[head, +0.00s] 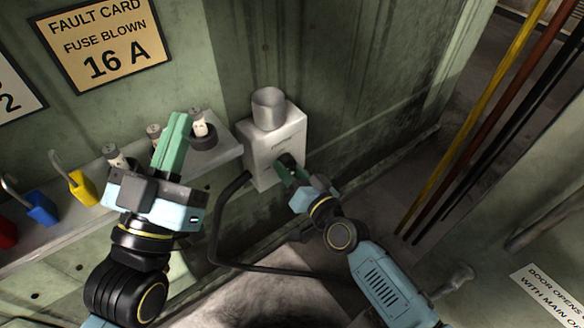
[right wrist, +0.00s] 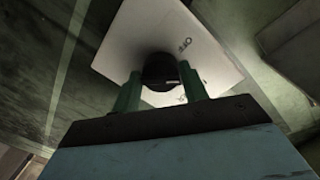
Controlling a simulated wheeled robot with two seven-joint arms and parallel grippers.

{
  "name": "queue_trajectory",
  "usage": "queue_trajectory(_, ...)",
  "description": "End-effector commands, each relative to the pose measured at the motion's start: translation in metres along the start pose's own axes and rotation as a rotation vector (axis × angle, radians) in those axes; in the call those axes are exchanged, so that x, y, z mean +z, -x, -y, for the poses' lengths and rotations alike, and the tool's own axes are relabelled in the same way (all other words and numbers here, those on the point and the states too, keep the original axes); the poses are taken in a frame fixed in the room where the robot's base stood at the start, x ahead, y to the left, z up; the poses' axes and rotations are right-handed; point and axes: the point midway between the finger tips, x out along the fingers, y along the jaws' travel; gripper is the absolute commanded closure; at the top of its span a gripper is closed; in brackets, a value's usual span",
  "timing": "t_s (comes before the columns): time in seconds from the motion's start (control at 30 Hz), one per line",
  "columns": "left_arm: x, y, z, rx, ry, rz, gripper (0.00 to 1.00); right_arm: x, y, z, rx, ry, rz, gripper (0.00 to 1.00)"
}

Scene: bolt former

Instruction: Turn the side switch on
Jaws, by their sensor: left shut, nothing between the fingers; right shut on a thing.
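The side switch is a pale box (head: 262,151) on the green wall, with a dark round knob (head: 287,160) on its front face. In the right wrist view the knob (right wrist: 159,70) sits between the fingers, in front of the pale switch plate (right wrist: 205,55) with small dark marks. My right gripper (head: 287,168) is shut on the knob, and its fingers (right wrist: 160,92) hide the knob's sides. My left gripper (head: 176,128) is shut and empty, raised in front of the shelf, with its green fingers pointing up.
A grey metal cup (head: 269,108) stands on top of the box. The shelf (head: 225,150) carries several fuses and padlocks, including a yellow one (head: 80,190) and a blue one (head: 42,208). A black cable (head: 214,235) hangs below the box. Coloured poles (head: 470,130) stand at the right.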

Motion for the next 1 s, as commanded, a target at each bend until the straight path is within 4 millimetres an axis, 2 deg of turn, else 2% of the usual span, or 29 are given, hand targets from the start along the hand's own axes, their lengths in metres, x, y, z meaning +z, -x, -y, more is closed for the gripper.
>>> queue_trajectory(0.6, 0.013, 0.000, 0.002, -0.004, -0.003, 0.094, 1.00, 0.000, 0.000, 0.003, -0.010, -0.554, 0.044, 0.79)
queue_trajectory(1.0, 0.008, 0.000, 0.001, -0.003, -0.002, 0.065, 1.00, -0.001, 0.000, 0.003, -0.012, -0.746, 0.058, 0.79)
